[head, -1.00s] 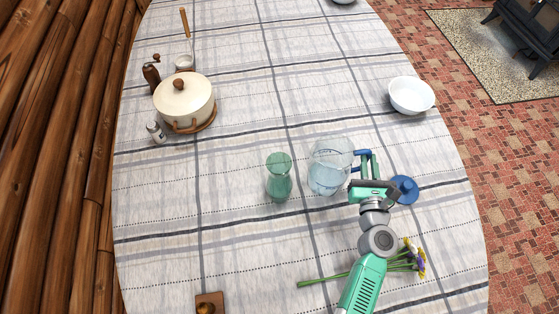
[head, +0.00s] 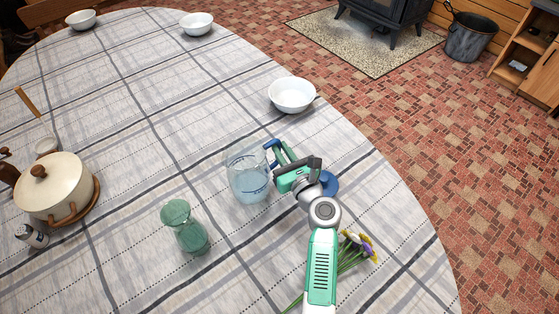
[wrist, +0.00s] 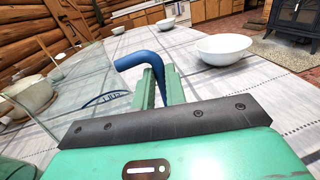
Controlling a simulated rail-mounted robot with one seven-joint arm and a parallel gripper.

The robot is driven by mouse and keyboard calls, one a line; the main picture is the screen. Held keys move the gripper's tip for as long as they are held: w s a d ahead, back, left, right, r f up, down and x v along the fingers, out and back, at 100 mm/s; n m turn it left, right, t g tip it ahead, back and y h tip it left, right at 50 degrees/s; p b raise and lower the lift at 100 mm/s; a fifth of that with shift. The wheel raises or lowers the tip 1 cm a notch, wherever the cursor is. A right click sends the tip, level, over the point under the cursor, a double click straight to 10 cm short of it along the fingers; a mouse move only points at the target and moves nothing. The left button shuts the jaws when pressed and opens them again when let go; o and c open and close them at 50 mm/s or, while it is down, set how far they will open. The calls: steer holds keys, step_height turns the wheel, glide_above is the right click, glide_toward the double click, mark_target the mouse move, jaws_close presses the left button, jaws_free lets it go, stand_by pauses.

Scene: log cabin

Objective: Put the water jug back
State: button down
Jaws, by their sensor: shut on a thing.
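The water jug (head: 249,178) is clear, with water in it and a blue handle (head: 272,147) on its right side. It stands upright at the table, or just above it; I cannot tell which. My gripper (head: 279,158) is shut on the blue handle. In the wrist view the blue handle (wrist: 142,62) sits between my green fingers (wrist: 158,88), and part of the clear jug wall shows at the left. A round blue lid-like piece (head: 329,184) shows behind my wrist, partly hidden.
A green glass vase (head: 185,228) stands left of the jug. A white bowl (head: 293,95) is behind it to the right. Flowers (head: 355,250) lie beside my forearm. A cream pot (head: 56,188) is at far left. The tablecloth (head: 150,110) behind the jug is clear.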

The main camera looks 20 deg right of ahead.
steer(key=shift+w+d+f+b, duration=0.15)
steer(key=shift+w+f+b, duration=0.3)
steer(key=shift+f+b, duration=0.2)
steer(key=shift+w+d+f+b, duration=0.2)
steer(key=shift+w+f+b, duration=0.3)
steer(key=shift+f, duration=0.2)
steer(key=shift+w+d+f+b, duration=0.15)
steer(key=shift+w+f+b, duration=0.25)
steer(key=shift+f+b, duration=0.25)
steer(key=c, duration=1.4)
jaws_free()
steer(key=shift+c, duration=0.2)
steer(key=s+p, duration=0.5)
steer(key=s, duration=0.7)
steer(key=shift+r, duration=0.15)
